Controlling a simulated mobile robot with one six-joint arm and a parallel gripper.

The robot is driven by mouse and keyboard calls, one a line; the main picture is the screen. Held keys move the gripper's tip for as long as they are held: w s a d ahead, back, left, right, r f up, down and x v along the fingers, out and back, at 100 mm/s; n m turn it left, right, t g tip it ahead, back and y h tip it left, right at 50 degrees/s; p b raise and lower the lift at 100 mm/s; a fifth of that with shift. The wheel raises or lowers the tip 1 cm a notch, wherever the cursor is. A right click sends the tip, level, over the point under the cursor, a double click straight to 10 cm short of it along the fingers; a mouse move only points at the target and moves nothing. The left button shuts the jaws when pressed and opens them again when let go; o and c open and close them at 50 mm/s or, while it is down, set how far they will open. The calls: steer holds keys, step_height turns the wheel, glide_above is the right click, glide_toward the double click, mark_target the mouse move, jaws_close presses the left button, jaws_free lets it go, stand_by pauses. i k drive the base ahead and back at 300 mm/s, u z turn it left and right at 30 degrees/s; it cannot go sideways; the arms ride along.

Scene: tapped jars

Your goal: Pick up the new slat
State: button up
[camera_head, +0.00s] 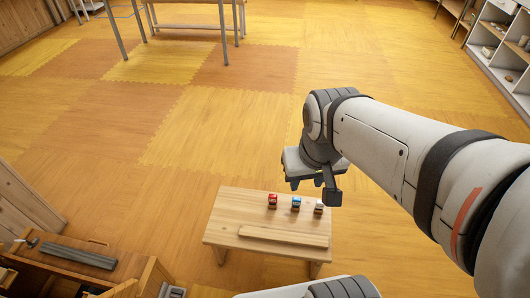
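A long pale wooden slat (283,237) lies flat along the front part of a small light wooden table (226,214). It looks like the new slat, though nothing marks it as new. My gripper (312,184) hangs above the back right of the table, higher than the slat and apart from it. Its fingers are small and partly overlapped in this view, so I cannot tell how far apart they are. I see nothing held in it.
A red jar (272,201), a blue jar (296,204) and a whitish jar (318,207) stand in a row behind the slat, close below my gripper. A wooden bench at left bears a dark grey bar (78,255). Open floor (150,170) surrounds the table's left and back.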

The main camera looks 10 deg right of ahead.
mark_target(263, 234)
steer(key=u, duration=5.85)
steer(key=i, duration=0.1)
steer(key=z, duration=2.7)
steer(key=k, duration=2.2)
steer(key=z, duration=1.45)
steer(key=i, duration=1.05)
steer(key=z, duration=0.05)
